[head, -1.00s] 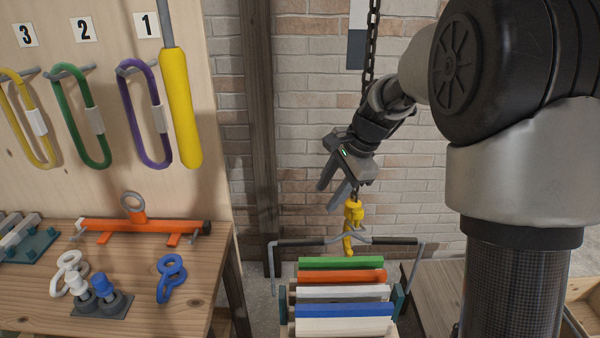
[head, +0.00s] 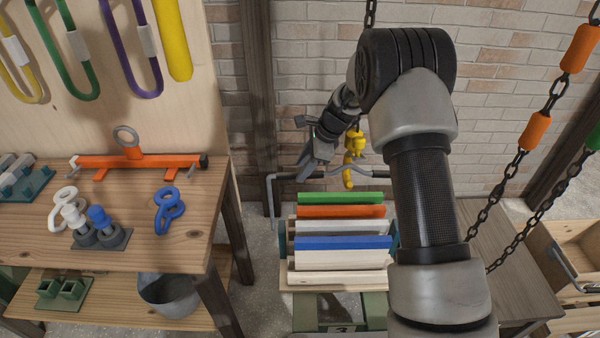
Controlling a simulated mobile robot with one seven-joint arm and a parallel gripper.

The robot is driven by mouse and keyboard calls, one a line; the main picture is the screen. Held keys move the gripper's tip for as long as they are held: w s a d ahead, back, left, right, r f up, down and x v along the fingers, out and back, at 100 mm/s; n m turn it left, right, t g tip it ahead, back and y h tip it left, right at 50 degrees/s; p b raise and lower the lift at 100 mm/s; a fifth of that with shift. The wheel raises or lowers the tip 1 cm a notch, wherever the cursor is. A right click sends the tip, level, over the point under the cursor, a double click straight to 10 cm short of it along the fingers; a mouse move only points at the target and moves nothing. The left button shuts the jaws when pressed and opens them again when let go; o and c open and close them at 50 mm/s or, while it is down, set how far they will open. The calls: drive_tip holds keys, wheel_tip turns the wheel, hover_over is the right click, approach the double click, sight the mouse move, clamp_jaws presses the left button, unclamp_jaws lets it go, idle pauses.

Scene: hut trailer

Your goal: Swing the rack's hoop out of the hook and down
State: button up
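The rack (head: 291,279) stands on a green stand and holds several coloured boards. Its hoop (head: 283,177), a grey bar with black sleeves, stands raised over the rack's back. The yellow hook (head: 355,143) hangs at the middle of the hoop. My arm partly covers this area, and I cannot tell whether the hoop still sits in the hook. My gripper (head: 307,169) points down at the hoop, just left of the hook. Its fingers overlap in this view, so I cannot tell their opening or whether they touch the bar.
The workbench (head: 190,232) on the left carries an orange bar tool (head: 135,160) and blue and white shackles. Chains with orange sleeves (head: 535,131) hang at the right above a wooden crate (head: 560,250). A wooden post (head: 259,110) stands behind.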

drive_tip(key=shift+x, duration=1.2)
clamp_jaws()
drive_tip(key=shift+s+f+b, duration=0.1)
drive_tip(key=shift+s+b, duration=0.05)
drive_tip(key=shift+b, duration=0.15)
